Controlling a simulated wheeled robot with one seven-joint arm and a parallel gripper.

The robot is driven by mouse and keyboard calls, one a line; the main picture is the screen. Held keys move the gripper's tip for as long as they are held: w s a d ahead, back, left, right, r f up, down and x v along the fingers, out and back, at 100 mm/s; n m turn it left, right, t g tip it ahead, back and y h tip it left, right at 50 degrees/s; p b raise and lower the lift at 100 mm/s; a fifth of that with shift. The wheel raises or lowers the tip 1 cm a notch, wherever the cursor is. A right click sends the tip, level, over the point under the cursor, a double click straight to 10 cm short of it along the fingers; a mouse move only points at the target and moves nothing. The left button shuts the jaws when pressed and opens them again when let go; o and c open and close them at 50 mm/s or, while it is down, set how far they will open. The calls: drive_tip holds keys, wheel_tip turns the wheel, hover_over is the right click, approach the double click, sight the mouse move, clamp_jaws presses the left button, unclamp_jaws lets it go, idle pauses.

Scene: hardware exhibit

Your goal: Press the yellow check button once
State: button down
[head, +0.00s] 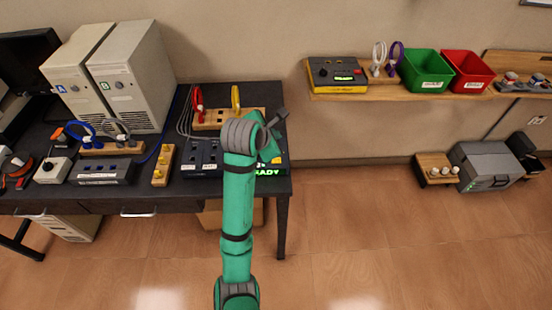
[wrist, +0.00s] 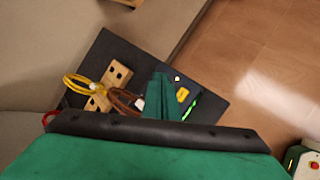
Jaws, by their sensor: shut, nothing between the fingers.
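A small yellow button (wrist: 182,94) shows in the wrist view, on a dark surface beside a green-lit strip (wrist: 192,108). A lit display (head: 270,171) ending in "ADY" shows there beside my arm at the desk's right end. My gripper (head: 281,114) is shut and empty, above the right end of the desk. In the wrist view a green part of my arm stands just left of the yellow button. I cannot tell the height of the gripper above it.
The dark desk (head: 220,188) holds a wooden cable block (head: 212,120) with red and yellow loops, close to my gripper. Two beige computer towers (head: 131,80) stand left. A wall shelf (head: 400,88) carries another device (head: 337,74), a green bin (head: 427,70) and a red bin (head: 468,69).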

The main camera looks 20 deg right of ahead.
sight(275, 163)
drive_tip(key=shift+f, duration=0.1)
drive_tip(key=shift+f, duration=4.35)
drive_tip(key=shift+f, duration=0.35)
drive_tip(key=shift+f, duration=0.45)
drive_tip(key=shift+r, duration=0.85)
drive_tip(key=shift+a, duration=0.1)
drive_tip(key=shift+r, duration=2.5)
